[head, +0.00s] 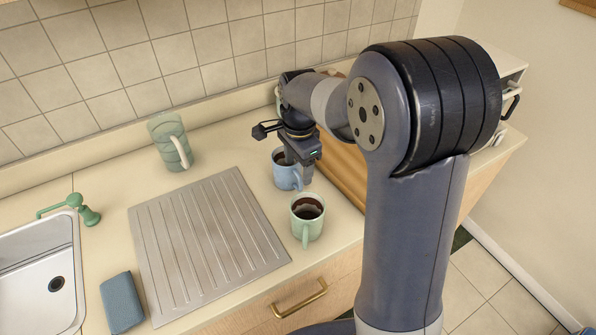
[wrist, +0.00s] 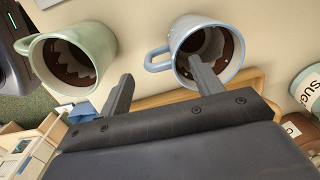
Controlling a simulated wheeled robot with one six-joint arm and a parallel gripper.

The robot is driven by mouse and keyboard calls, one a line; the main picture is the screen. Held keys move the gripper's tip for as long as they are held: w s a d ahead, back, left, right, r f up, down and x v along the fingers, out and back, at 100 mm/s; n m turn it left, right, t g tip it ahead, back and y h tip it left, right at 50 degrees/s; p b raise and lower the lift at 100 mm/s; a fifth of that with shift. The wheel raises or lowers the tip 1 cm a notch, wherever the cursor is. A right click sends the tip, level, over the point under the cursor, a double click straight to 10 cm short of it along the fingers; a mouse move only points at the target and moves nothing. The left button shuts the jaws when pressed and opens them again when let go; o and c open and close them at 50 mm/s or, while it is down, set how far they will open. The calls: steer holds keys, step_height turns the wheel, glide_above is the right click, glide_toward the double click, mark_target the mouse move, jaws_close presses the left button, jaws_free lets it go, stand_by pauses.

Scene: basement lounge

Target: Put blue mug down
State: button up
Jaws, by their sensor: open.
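The blue mug (head: 287,177) stands upright on the counter, to the right of the metal drainboard, with dark liquid in it. It also shows in the wrist view (wrist: 207,23), its handle pointing left. My gripper (head: 303,168) is right at the mug and partly hides it in the head view. In the wrist view my gripper (wrist: 160,70) has its fingers spread: one overlaps the mug's opening, the other is outside near the handle. Whether either finger touches the mug cannot be told.
A green mug (head: 306,221) with dark liquid stands close in front. The ridged drainboard (head: 207,247), a green pitcher (head: 170,141), a sink (head: 40,262) and a blue sponge (head: 122,302) are to the left. A sugar canister (wrist: 308,90) shows at right.

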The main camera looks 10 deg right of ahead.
step_height(320, 180, up, 9)
steer(key=shift+s+f, duration=0.1)
stand_by(1.7)
